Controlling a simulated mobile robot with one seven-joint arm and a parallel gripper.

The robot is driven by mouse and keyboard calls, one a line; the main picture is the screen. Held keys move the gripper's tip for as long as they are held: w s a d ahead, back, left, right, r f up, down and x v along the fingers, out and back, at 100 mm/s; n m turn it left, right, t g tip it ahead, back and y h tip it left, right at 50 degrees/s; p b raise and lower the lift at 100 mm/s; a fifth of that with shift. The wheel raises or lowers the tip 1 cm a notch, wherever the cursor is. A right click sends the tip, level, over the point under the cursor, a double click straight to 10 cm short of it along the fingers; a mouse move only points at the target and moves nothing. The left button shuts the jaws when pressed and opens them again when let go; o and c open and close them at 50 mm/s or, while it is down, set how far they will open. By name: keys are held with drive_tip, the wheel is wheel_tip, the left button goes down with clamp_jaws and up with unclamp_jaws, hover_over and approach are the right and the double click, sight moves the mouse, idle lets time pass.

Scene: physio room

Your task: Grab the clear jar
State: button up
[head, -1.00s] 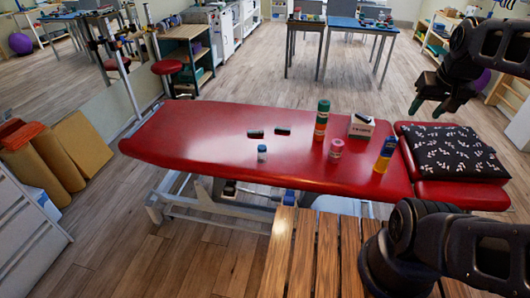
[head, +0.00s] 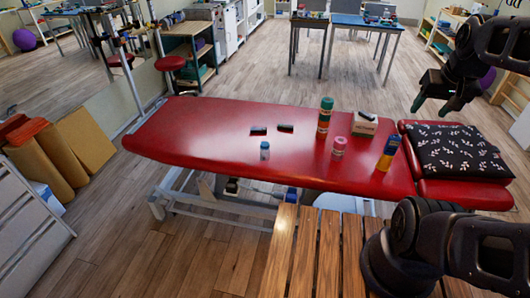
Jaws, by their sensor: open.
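A small clear jar with a whitish-blue look (head: 264,151) stands upright near the front edge of the red treatment table (head: 200,125). A pink jar (head: 338,147) stands to its right, so which one the task means is not fully certain; the small one looks more see-through. My gripper (head: 437,103) is at the upper right, above the floor behind the black patterned pillow. It is open and empty, well apart from both jars.
Two small dark items (head: 285,128) lie behind the small jar. A green-and-orange canister (head: 325,116), a box (head: 364,127) and a blue-yellow bottle (head: 388,153) stand at right. A black patterned pillow (head: 457,150) lies at the right end. A slatted wooden surface (head: 305,255) is in front.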

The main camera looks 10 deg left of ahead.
drive_tip(key=shift+o, duration=0.8)
